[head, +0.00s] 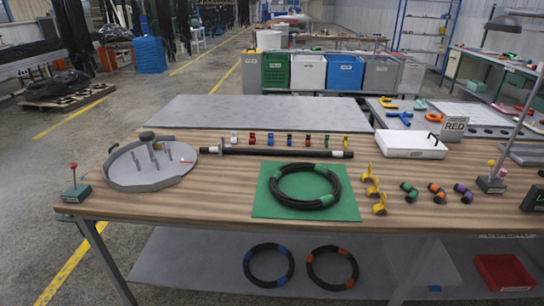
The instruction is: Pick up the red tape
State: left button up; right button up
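A row of small coloured tape pieces stands on the wooden table behind the long black bar. A red one (252,138) is second from the left in that row. Neither of my grippers is in view.
The black bar (270,151) lies just in front of the row. A coiled black hose (276,187) lies on a green mat (260,208). Yellow hooks (371,187) stand right of the mat.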

aim_at(253, 138)
jog(key=i+j+z, duration=0.2)
jog(key=j+z, duration=0.15)
jog(key=j, duration=0.4)
jog(key=i+j+z, duration=0.15)
jog(key=j+z, duration=0.2)
jog(key=j, duration=0.4)
jog(key=j+z, duration=0.35)
jog(key=j, duration=0.45)
